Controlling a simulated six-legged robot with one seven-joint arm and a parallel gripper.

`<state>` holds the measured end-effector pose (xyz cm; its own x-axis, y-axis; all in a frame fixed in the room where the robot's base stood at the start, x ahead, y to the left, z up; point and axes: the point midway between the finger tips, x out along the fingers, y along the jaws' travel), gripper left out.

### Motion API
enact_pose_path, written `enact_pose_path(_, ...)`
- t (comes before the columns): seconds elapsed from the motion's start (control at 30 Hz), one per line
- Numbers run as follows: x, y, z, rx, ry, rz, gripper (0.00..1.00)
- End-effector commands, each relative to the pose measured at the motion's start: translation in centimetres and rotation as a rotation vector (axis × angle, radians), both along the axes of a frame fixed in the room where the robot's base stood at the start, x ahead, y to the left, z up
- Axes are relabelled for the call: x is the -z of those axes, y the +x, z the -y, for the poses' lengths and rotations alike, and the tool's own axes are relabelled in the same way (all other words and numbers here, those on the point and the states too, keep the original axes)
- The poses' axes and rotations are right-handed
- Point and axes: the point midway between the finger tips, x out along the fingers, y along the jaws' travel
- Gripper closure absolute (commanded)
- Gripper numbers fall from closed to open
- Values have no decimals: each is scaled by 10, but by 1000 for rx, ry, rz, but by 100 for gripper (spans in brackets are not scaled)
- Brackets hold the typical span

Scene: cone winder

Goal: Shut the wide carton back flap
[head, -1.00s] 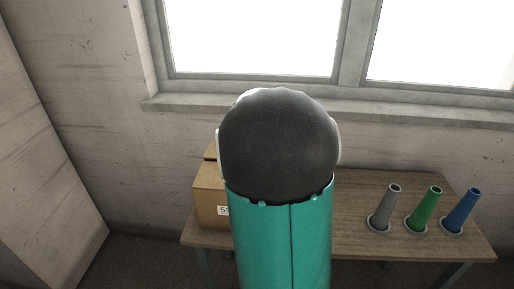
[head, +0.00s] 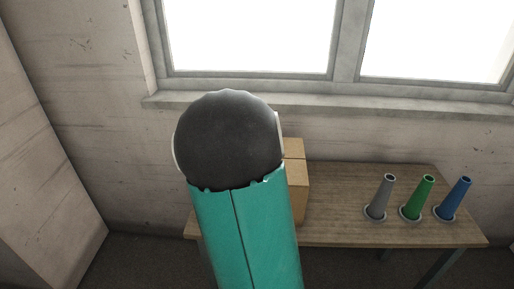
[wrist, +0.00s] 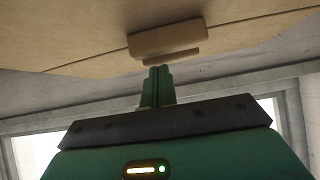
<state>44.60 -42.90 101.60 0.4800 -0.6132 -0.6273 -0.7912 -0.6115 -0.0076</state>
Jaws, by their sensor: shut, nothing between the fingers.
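The cardboard carton (head: 300,190) stands on the left part of the bench, mostly hidden behind my arm in the head view. Only its right part shows, with a tan piece (head: 294,148) at its top; I cannot tell how far any flap is open. In the wrist view a broad tan cardboard panel (wrist: 75,30) fills the top, with a thick tab (wrist: 168,38) on it. My gripper (wrist: 158,72) is shut and empty, its fingertips close by the tab's lower edge. I cannot tell if they touch. The gripper is hidden in the head view.
The wooden bench (head: 340,225) stands against the wall below a window (head: 250,35). A grey cone (head: 381,195), a green cone (head: 418,197) and a blue cone (head: 455,197) stand at its right. The bench between the carton and cones is clear.

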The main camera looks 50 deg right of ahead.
Motion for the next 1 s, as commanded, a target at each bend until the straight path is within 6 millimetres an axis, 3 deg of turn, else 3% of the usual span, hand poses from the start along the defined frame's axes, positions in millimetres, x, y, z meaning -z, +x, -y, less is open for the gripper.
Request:
enact_pose_path(0.03,15,-3,-4,1,11,-25,100)
enact_pose_path(0.23,17,-3,-1,0,3,-19,100)
enact_pose_path(0.73,17,-2,0,-2,2,-19,100)
enact_pose_path(1.0,8,-2,-1,-1,2,-17,100)
